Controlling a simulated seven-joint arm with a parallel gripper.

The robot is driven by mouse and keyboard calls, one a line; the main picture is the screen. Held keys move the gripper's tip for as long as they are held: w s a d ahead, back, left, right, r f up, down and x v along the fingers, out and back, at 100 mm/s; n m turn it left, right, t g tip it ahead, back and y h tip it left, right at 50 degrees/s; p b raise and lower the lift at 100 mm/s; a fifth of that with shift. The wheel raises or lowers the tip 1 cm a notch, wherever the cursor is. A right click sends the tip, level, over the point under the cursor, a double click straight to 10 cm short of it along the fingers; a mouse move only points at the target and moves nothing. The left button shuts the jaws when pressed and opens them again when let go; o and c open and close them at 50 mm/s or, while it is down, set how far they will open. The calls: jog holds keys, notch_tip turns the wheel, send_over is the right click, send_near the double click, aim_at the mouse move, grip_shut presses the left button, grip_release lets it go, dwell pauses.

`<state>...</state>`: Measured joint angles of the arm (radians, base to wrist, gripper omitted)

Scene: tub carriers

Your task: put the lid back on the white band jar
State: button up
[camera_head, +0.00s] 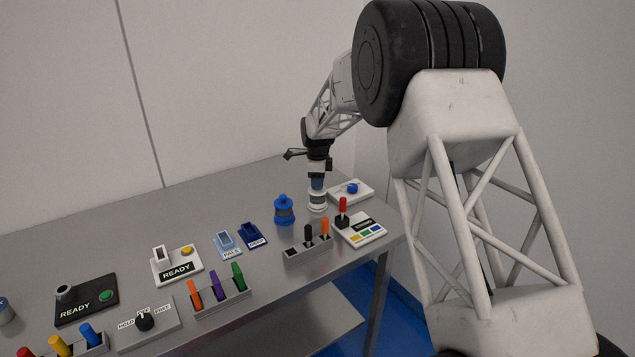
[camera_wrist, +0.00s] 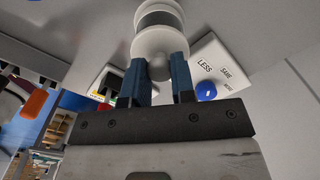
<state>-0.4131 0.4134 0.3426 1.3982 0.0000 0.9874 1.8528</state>
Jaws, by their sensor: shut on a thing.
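The white band jar (camera_head: 318,203) stands upright near the table's right end. It also shows at the top of the wrist view (camera_wrist: 160,17), with a grey middle. My gripper (camera_head: 317,187) points down directly over this jar. In the wrist view my gripper (camera_wrist: 160,64) has its two blue fingers shut on the knob of the white lid (camera_wrist: 160,40). The lid is in line with the jar, at its top. I cannot tell whether it is fully seated or a little above the rim.
A blue jar (camera_head: 284,211) stands close on the left. A panel with a blue knob (camera_head: 352,188) is behind right, and a red-lever panel (camera_head: 361,231) is in front right. A grey rack (camera_head: 308,251) with coloured handles stands in front. More panels line the table (camera_head: 110,235) to the left.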

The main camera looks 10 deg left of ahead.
jog(key=o, duration=1.4)
jog(key=shift+o, duration=0.2)
jog(key=shift+r, duration=0.15)
jog(key=shift+r, duration=3.3)
grip_shut()
jog(key=shift+f, duration=2.8)
